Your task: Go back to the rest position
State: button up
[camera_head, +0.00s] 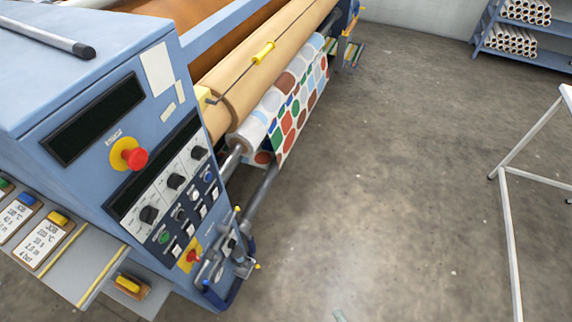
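My gripper and arm do not show in the head camera view, so its pose and fingers cannot be seen. The blue calender press (75,95) fills the left of the view. Its control panel carries a red emergency button (134,158) on a yellow base, black knobs and a dark display (93,118). A patterned fabric roll (290,105) hangs on the press below a large tan roller (265,65).
Recipe cards (40,245) with coloured clips lie on a grey shelf at lower left. A white frame table (507,215) stands at right. A blue rack (490,28) with rolls is at the back right. The concrete floor (390,180) between is mostly clear.

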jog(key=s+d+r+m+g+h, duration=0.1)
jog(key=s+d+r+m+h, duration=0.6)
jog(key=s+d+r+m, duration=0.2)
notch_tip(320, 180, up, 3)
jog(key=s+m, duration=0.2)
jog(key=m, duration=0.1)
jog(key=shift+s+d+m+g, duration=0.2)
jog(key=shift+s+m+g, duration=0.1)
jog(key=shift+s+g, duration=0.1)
